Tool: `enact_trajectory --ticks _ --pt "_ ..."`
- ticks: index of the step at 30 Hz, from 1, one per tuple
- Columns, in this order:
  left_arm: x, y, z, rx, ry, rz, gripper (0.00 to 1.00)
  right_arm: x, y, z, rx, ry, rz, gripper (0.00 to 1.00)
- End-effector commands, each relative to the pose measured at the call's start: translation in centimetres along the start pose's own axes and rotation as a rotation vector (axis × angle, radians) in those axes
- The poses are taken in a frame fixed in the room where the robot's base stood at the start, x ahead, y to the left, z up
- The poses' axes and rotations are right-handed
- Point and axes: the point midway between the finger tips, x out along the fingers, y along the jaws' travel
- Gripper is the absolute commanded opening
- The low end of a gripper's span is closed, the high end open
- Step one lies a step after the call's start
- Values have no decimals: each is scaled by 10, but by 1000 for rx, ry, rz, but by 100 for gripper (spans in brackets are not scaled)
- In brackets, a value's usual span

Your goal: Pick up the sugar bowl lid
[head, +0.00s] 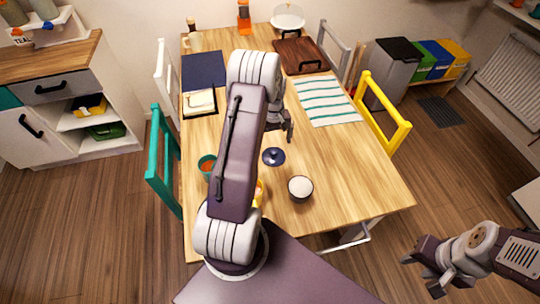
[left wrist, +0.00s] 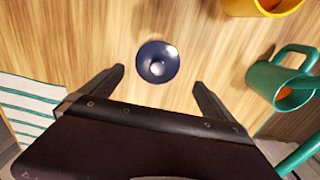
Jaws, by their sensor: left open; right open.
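The sugar bowl lid (head: 273,156), dark blue and round with a knob, lies on the wooden table (head: 350,165). It also shows in the left wrist view (left wrist: 158,62), just beyond and between the fingertips, not touched by them. My left gripper (head: 287,130) is open and empty above the table near the lid; its fingers also show in the left wrist view (left wrist: 158,77). The dark bowl (head: 300,188) with white contents stands uncovered, nearer than the lid and to its right. My right gripper (head: 432,279) is open and empty, off the table at the lower right.
A teal mug (head: 207,165) and a yellow cup (head: 259,192), partly hidden by my left arm, stand nearby. A striped cloth (head: 325,100), a dark tray (head: 301,56) and a blue mat (head: 203,70) lie farther back. The table right of the bowl is clear.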

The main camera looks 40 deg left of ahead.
Motion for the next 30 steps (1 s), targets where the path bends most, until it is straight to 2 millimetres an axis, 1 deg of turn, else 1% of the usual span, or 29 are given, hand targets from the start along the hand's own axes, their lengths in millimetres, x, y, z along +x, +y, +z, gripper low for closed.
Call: enact_trajectory --ticks 1,3,6,9,11,15,18,21,26,27,29,30 --pt "9 0 1 1 -5 -2 100 -2 0 0 0 0 0 41" --pt "20 0 1 1 -4 -2 100 -2 0 0 0 0 0 41" --pt "28 0 0 2 -2 -1 100 -3 0 0 0 0 0 41" --pt "30 0 0 2 0 0 100 -3 0 -1 0 0 0 41" --pt "37 0 0 2 -3 -1 100 -5 0 -1 0 0 0 41" --pt "63 1 -3 2 -4 -2 100 -10 0 -1 0 1 0 41" --pt "77 2 -3 2 -3 -1 100 -10 0 -1 0 1 0 41" --pt "81 2 -4 2 0 0 100 -10 0 -1 0 1 0 41" --pt "81 2 -4 2 0 0 100 -9 0 -1 0 0 0 41" --pt "81 2 -4 2 0 0 89 -9 0 -1 0 0 0 41" --pt "81 2 -4 2 0 0 72 -9 0 -1 0 0 0 41" --pt "81 2 -4 2 0 0 61 -9 0 -1 0 0 0 41"
